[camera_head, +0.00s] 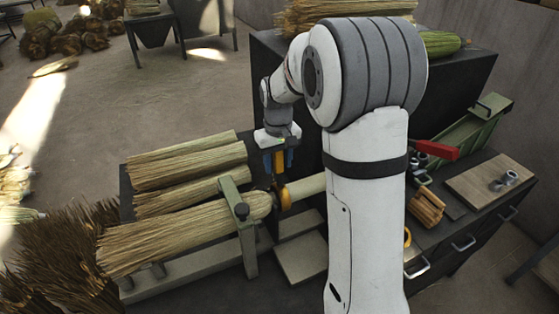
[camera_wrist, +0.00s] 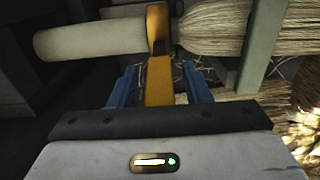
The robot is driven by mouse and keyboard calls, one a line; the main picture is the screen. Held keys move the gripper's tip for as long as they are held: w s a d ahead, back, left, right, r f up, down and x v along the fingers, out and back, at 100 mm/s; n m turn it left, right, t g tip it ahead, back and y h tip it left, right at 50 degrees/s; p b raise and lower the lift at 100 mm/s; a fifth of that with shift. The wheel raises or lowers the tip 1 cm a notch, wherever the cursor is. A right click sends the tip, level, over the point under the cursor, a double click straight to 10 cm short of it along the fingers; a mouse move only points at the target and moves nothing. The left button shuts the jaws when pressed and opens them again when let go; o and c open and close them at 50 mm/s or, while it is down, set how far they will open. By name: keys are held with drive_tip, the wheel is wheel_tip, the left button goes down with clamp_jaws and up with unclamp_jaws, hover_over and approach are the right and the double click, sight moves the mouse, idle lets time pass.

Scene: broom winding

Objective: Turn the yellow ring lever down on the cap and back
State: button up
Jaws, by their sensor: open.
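The yellow ring lever (camera_head: 284,198) sits around the neck of a straw broom (camera_head: 180,232) lying on the bench. In the wrist view the yellow ring (camera_wrist: 157,28) stands between a pale smooth cylinder (camera_wrist: 90,38) and the straw (camera_wrist: 215,25). Its flat yellow lever arm (camera_wrist: 158,82) points toward my gripper. My gripper (camera_head: 278,160) is above the ring, pointing down. In the wrist view its blue fingers (camera_wrist: 158,68) are open, one on each side of the lever arm. Whether they touch it I cannot tell. I cannot tell which part is the cap.
A grey-green clamp post (camera_head: 241,222) stands over the broom just left of the ring. Straw bundles (camera_head: 188,162) lie behind it. A red handle (camera_head: 436,149), a green tool (camera_head: 478,125) and wooden pieces (camera_head: 427,206) are right of my arm. A dark cabinet rises behind.

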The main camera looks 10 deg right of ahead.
clamp_jaws()
idle(0.3)
